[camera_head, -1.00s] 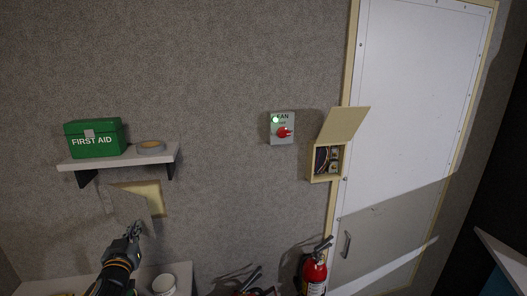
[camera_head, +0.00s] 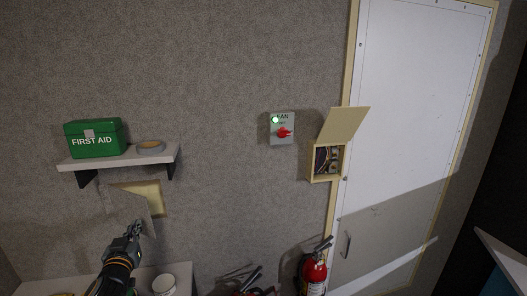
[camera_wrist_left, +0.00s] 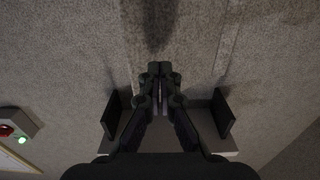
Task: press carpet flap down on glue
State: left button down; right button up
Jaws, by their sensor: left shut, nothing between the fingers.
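The carpet flap (camera_head: 137,208) is a grey piece below the wall shelf at left in the head view. It stands out from the wall at an angle. Beside and above it a pale yellowish patch (camera_head: 154,193) of bare wall shows, which seems to be the glue area. My left gripper (camera_head: 136,226) is at the flap's lower part, shut and empty; whether it touches the flap is unclear. In the left wrist view its closed fingertips (camera_wrist_left: 159,70) point at grey carpet, with a dark shadow ahead. My right gripper is not in view.
A white tub (camera_head: 164,284) stands on the counter below. A fan switch (camera_head: 282,128), open box (camera_head: 327,160) and extinguisher (camera_head: 314,274) are farther right.

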aim_at(140, 216)
pick_arm(q)
jog(key=shift+x, duration=2.55)
jog(key=x, duration=0.5)
jog(key=shift+w+b, duration=0.3)
jog(key=shift+w, duration=0.05)
jog(key=shift+w+r+b, duration=0.1)
jog(key=shift+r+b, duration=0.05)
jog(key=shift+b, duration=0.15)
dwell(0.8)
jog(key=shift+b, duration=0.55)
dwell(2.9)
